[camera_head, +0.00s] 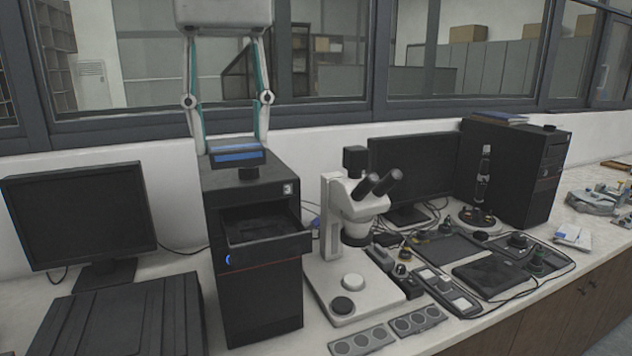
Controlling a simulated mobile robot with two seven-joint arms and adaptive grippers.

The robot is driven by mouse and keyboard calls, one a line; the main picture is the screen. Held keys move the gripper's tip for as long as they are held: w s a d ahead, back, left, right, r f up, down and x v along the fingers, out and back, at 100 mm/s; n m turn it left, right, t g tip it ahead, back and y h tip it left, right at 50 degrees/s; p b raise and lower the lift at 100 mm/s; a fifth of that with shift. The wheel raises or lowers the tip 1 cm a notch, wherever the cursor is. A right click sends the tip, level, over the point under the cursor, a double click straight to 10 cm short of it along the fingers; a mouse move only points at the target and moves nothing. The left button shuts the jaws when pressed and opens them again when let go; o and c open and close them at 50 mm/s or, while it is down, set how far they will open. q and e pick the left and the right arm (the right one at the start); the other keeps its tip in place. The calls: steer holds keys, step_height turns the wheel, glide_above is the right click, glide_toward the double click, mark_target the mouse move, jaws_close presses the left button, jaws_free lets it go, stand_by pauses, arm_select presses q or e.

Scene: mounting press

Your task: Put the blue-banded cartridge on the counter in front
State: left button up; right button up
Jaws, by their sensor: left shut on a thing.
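My left gripper (232,146) hangs from the top of the head view, its two thin fingers shut on the blue-banded cartridge (237,155). The cartridge is a dark block with a blue band across its front. It is held at the top of the tall black mounting press (262,306); I cannot tell whether it touches the press. The press has a drawer (270,243) pulled out at its front. The light counter (180,262) runs under the equipment. My right gripper is not in view.
A monitor (80,214) and a flat black box (125,318) stand left of the press. A white microscope (346,290) stands close on its right. Small parts and trays crowd the counter farther right, before a second monitor (412,172) and a black tower (513,175). Windows are behind.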

mark_target(221, 142)
arm_select(q)
steer(key=f, duration=0.1)
steer(key=s+a+f, duration=0.1)
steer(key=shift+s+f, duration=0.2)
steer(key=shift+f, duration=0.15)
steer(key=a+f+m, duration=0.1)
steer(key=a+f, duration=0.3)
steer(key=f, duration=0.9)
steer(key=a+f+m, duration=0.2)
steer(key=a+f, duration=0.2)
steer(key=f, duration=0.9)
steer(key=a+f+m, duration=0.1)
steer(key=a+f, duration=0.4)
steer(key=f, duration=0.8)
steer(key=shift+f+m, duration=0.3)
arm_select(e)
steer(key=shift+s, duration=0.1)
